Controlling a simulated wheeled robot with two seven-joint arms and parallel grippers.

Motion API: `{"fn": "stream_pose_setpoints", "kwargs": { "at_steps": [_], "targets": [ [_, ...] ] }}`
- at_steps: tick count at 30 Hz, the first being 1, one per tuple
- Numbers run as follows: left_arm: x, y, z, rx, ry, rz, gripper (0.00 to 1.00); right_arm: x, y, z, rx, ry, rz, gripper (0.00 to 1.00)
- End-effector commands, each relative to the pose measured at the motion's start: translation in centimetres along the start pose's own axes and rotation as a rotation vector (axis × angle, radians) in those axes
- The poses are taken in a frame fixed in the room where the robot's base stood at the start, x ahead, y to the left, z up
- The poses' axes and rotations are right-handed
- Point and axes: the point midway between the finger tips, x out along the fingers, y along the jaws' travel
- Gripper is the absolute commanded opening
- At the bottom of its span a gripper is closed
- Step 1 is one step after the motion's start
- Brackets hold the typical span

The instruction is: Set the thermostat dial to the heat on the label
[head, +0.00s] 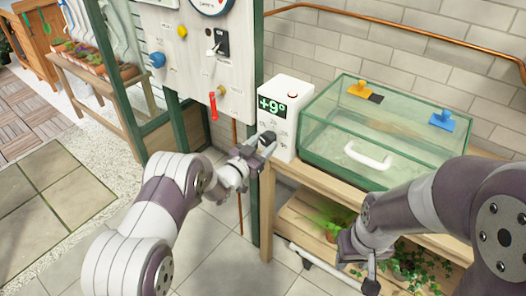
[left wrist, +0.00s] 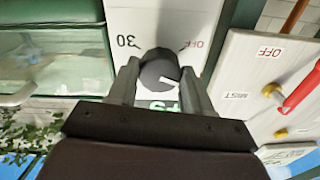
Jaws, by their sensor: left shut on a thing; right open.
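The thermostat is a white box (head: 289,101) at the left end of the bench, with a green display (head: 272,107) reading +9°. Its round black dial (left wrist: 158,72) sits between the fingers of my left gripper (left wrist: 158,88), which is shut on it. In the left wrist view the box face appears upside down, with 30 left of the dial and OFF right. The dial's white mark points right and slightly down, towards the display side. In the head view my left gripper (head: 262,143) covers most of the dial. My right gripper (head: 358,268) is open and empty, low by the plants.
A control panel (head: 205,60) with a red lever (head: 213,106) stands left.

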Motion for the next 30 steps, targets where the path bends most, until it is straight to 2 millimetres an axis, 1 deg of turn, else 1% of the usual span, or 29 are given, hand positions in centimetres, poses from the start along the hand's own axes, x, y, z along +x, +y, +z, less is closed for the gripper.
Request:
{"fn": "stream_pose_setpoints", "kwargs": {
  "at_steps": [1, 11, 21, 30],
  "targets": [
    [0.0, 0.0, 0.5, 0.040, 0.002, 0.000, 0.20, 1.0, 0.0, 0.1, 0.000, 0.000, 0.000, 0.43],
    [0.0, 0.0, 0.6, 0.353, 0.010, 0.007, 0.20, 4.4, 0.0, 0.5, 0.000, 0.000, 0.000, 0.43],
    [0.0, -0.1, 0.6, 0.676, 0.018, 0.015, 0.20, 8.3, 0.0, 1.0, 0.000, 0.000, 0.000, 0.43],
    [0.0, -0.1, 0.6, 0.931, 0.023, 0.022, 0.20, 11.5, 0.0, 1.4, 0.000, 0.000, 0.000, 0.43]
  ]
}}
